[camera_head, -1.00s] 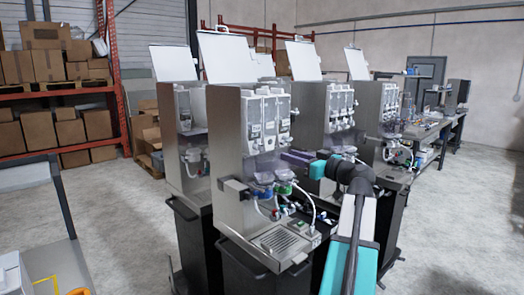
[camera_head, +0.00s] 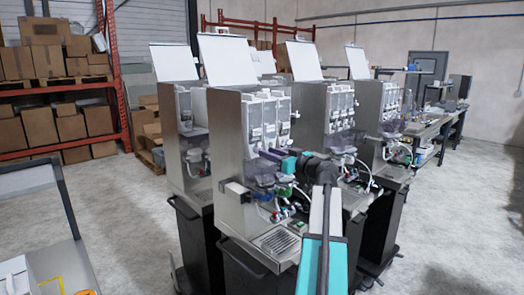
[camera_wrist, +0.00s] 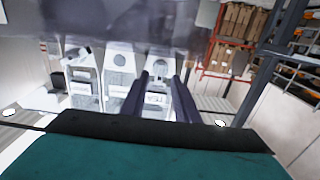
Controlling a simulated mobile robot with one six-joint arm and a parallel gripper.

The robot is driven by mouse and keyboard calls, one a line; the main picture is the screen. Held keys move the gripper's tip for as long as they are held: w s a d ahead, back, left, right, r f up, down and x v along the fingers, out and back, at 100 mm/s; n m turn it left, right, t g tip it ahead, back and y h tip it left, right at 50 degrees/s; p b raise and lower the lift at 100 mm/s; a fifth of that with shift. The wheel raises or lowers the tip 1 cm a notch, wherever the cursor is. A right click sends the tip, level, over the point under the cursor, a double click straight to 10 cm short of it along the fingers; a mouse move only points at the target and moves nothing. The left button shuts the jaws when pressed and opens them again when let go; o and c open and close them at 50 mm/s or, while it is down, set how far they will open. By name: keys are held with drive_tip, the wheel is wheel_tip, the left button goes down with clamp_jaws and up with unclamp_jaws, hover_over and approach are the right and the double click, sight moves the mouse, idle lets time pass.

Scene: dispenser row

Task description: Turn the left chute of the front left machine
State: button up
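The front left machine (camera_head: 228,165) is a steel dispenser with a raised lid and white canisters (camera_head: 268,118) on its front. My gripper (camera_head: 270,155) is just in front of the canisters' lower part. In the wrist view, which looks upside down, its two dark fingers (camera_wrist: 162,95) stand apart. A white canister front (camera_wrist: 158,72) with a round part shows between and beyond them. I cannot tell whether the fingers touch it. The left chute is hidden or too small to make out in the head view; my gripper covers that area.
A translucent bowl (camera_head: 262,177) and hoses sit below the canisters, above a drip tray (camera_head: 276,241). Other machines (camera_head: 312,115) stand close behind and to the right. Open floor (camera_head: 125,210) lies to the left, with a box rack (camera_head: 60,95) behind.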

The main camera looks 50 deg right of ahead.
sight(259, 148)
drive_tip(key=shift+w+d+p, duration=0.1)
drive_tip(key=shift+w+p, duration=0.25)
drive_tip(key=shift+w, duration=0.85)
